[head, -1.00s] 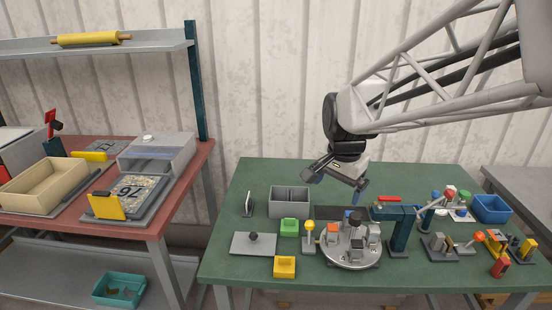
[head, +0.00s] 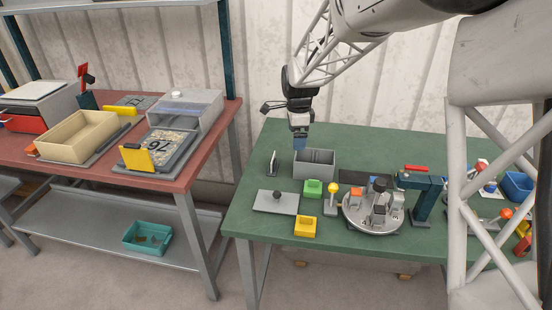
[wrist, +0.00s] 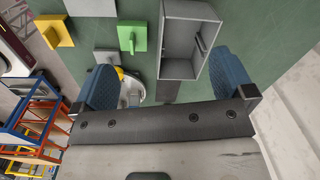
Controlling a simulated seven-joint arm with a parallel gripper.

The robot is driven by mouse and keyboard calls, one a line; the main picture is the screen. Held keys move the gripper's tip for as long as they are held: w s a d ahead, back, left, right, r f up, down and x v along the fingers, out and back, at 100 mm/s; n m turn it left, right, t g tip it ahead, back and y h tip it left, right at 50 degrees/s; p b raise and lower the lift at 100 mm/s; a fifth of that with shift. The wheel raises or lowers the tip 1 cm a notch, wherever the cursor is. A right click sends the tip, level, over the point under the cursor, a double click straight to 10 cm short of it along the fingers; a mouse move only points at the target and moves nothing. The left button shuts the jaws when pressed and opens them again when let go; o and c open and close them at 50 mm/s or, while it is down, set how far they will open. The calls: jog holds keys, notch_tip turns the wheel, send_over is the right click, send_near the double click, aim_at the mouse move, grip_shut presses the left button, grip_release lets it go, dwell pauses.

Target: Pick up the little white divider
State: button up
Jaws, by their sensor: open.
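A small, thin white upright piece, likely the divider (head: 272,161), stands on the green table left of the grey open box in the head view. I cannot make it out in the wrist view. My gripper (head: 300,143) hangs with its blue fingers down near the back left of the grey box (head: 314,166), to the right of the white piece and apart from it. In the wrist view my gripper (wrist: 166,82) has its two blue fingers wide apart with nothing held. The grey box (wrist: 178,68) shows between and beyond them.
A grey plate with a dark knob (head: 262,204), a green block (head: 313,188) and a yellow block (head: 305,227) lie in front. A round turntable (head: 358,219) and a teal press (head: 424,199) stand to the right. The green table (head: 250,180) is clear around the white piece.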

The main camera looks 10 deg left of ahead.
aim_at(273, 160)
jog(key=w+a+f+m, duration=0.1)
jog(key=w+a+f, duration=0.1)
jog(key=w+a+f+m, duration=0.1)
jog(key=a+f, duration=0.2)
jog(key=w+a+f+m, duration=0.1)
jog(key=w+a+f, duration=0.1)
jog(key=a, duration=0.1)
jog(key=shift+w+a+f, duration=0.2)
jog(key=shift+w+f, duration=0.1)
jog(key=shift+f, duration=1.35)
jog(key=shift+s+a+f, duration=0.1)
jog(key=shift+a+f, duration=0.05)
jog(key=shift+f, duration=2.45)
jog(key=c, duration=0.7)
